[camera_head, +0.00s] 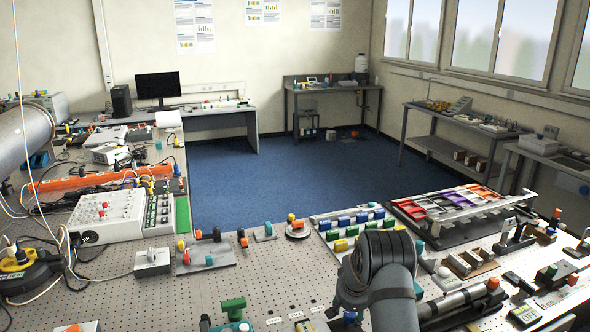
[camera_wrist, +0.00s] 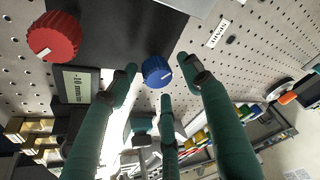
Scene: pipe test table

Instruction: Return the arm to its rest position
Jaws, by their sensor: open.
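In the wrist view my gripper (camera_wrist: 158,78) has its dark green fingers spread open, with nothing held. A blue knob (camera_wrist: 157,71) shows between the fingertips, on a black panel (camera_wrist: 112,38). No finger is clearly closed on it, and I cannot tell how far away it is. In the head view my grey arm (camera_head: 385,285) rises at the bottom middle, bent over the front of the perforated table (camera_head: 290,262). My gripper cannot be made out clearly there.
A red knob (camera_wrist: 54,36) and a labelled block (camera_wrist: 78,85) sit near the fingers. A grey rack of coloured trays (camera_head: 462,203) and several coloured blocks stand close to my arm. A white control box (camera_head: 105,215) and cables crowd the left.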

